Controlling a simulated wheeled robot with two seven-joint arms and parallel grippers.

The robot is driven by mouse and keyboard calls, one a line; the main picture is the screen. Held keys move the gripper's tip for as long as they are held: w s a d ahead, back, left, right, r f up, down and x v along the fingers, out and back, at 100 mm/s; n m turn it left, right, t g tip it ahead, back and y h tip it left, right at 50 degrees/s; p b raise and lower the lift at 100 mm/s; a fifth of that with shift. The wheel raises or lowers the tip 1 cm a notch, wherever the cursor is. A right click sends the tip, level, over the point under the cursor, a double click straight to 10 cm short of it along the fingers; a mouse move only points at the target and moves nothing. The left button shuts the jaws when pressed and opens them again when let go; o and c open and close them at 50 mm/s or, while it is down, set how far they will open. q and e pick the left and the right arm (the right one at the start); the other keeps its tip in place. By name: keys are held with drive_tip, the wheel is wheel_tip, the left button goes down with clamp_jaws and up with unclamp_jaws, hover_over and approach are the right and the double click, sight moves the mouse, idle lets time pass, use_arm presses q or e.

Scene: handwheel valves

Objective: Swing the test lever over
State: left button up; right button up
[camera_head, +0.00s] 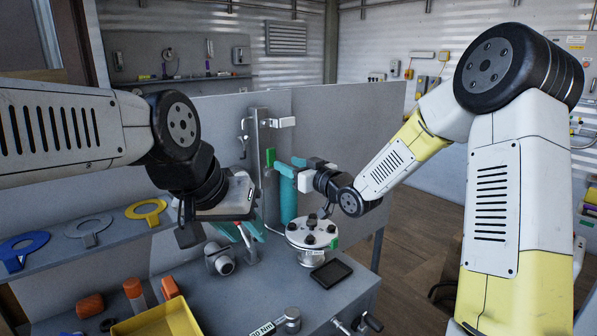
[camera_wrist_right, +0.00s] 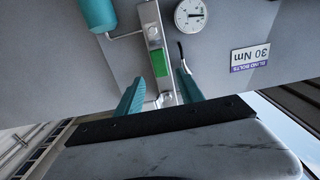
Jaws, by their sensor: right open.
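A green grip (camera_head: 270,157) sits on an upright metal post (camera_head: 262,135) behind the bench; it looks like the test lever's handle. It also shows in the right wrist view (camera_wrist_right: 160,63), on a metal strip. My right gripper (camera_head: 287,165) is open, its teal fingers just short of the green grip. In the wrist view the grip appears between and beyond the fingertips, and no contact is visible. My left gripper (camera_head: 243,231) points down over the bench, with a red piece between or behind its teal fingers. Whether it holds this piece is unclear.
A flanged valve body (camera_head: 312,232) stands on the bench below my right gripper. A teal cylinder (camera_head: 288,200) is beside the post. A round gauge (camera_wrist_right: 190,14) shows in the wrist view. A yellow tray (camera_head: 160,322) lies at the front left.

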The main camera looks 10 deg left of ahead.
sight(273, 157)
drive_tip(key=x, duration=0.7)
drive_tip(key=shift+w+a+f, duration=0.1)
drive_tip(key=shift+w+a, duration=0.15)
drive_tip(key=shift+a, duration=0.05)
clamp_jaws()
drive_tip(key=shift+w, duration=0.1)
